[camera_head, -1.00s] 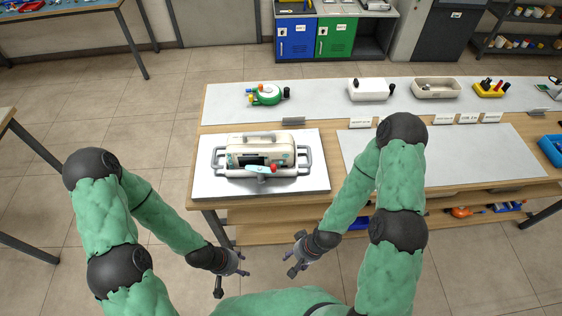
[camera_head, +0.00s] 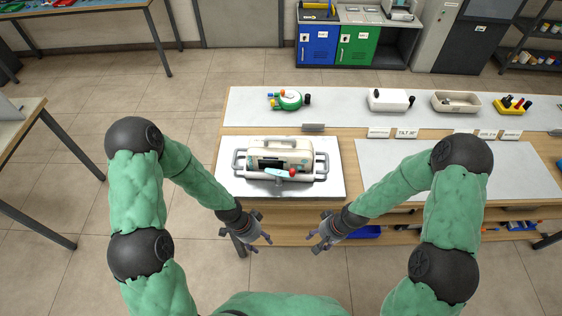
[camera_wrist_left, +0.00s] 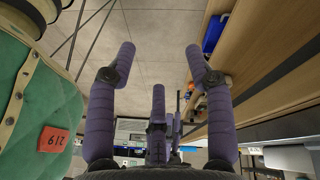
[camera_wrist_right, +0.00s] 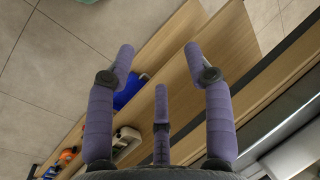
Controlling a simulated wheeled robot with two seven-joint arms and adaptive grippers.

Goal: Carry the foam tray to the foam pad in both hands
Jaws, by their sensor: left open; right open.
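The tray (camera_head: 262,178) has grey loop handles at its left and right ends. It carries a cream monitor-like case (camera_head: 281,148) with a light-blue and red item (camera_head: 281,173) at its front. It rests flat on a white square board (camera_head: 230,190) at the table's left end. I cannot tell which surface is the foam pad; a large pale grey mat (camera_head: 520,178) lies to the right. My left gripper (camera_head: 262,236) and right gripper (camera_head: 318,238) are open and empty, in front of the table edge, apart from the tray. The wrist views show spread, empty fingers.
The wooden table (camera_head: 385,218) has a lower shelf with a blue bin. A green device (camera_head: 289,99), a white box (camera_head: 390,100), a beige bin (camera_head: 456,103) and small label cards stand along the back. Another table (camera_head: 20,125) is at the left. Floor between is clear.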

